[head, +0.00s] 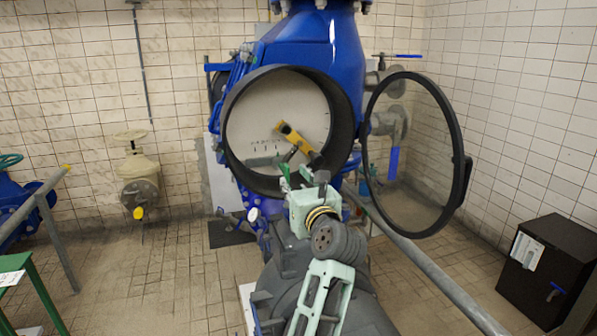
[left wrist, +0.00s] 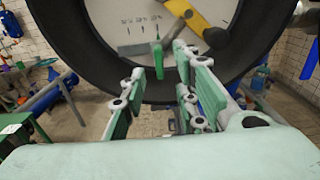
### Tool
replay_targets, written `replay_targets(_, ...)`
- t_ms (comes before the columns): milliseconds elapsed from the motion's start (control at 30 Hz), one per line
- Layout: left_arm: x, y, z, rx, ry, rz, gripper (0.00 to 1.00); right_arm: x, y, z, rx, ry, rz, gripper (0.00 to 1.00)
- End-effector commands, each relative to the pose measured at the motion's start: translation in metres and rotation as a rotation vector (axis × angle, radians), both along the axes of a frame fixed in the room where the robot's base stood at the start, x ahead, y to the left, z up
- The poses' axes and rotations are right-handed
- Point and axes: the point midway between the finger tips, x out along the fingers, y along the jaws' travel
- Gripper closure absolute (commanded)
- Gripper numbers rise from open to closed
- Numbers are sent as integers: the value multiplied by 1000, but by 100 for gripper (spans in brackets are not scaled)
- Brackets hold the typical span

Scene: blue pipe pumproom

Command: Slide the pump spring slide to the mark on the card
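A round black housing (head: 232,150) on the blue pump holds a white card (head: 285,100) with several short dark marks. A grey bar (head: 262,160) lies low across the card, below the marks. In the left wrist view a green tab (left wrist: 158,62) hangs at the bar's right end; I take bar and tab as the slide. A yellow lever (head: 297,138) slants across the card to the right. My left gripper (head: 295,174) is at the housing's lower opening. In the left wrist view its fingers are apart, with the tab showing between the tips; contact cannot be told.
A round glass door (head: 457,140) with a black rim stands open to the right of the housing. A grey rail (head: 440,275) runs along the lower right. A black cabinet (head: 545,268) stands far right. A green stand (head: 42,290) is at lower left.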

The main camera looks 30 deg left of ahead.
Motion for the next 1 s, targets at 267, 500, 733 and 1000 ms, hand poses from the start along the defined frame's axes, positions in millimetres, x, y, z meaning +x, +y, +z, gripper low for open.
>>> replay_targets(267, 28, 34, 3, 7, 5, 1, 72, -1, -3, 19, -4, 1, 2, 100)
replay_targets(500, 45, 53, 1, 6, 4, 0, 72, -1, -5, 26, -6, 1, 3, 100)
replay_targets(733, 48, 56, -1, 5, 5, 0, 72, -1, -5, 26, -6, 1, 4, 100)
replay_targets(1000, 47, 55, -1, 6, 4, 0, 88, -1, -5, 26, -7, 1, 3, 100)
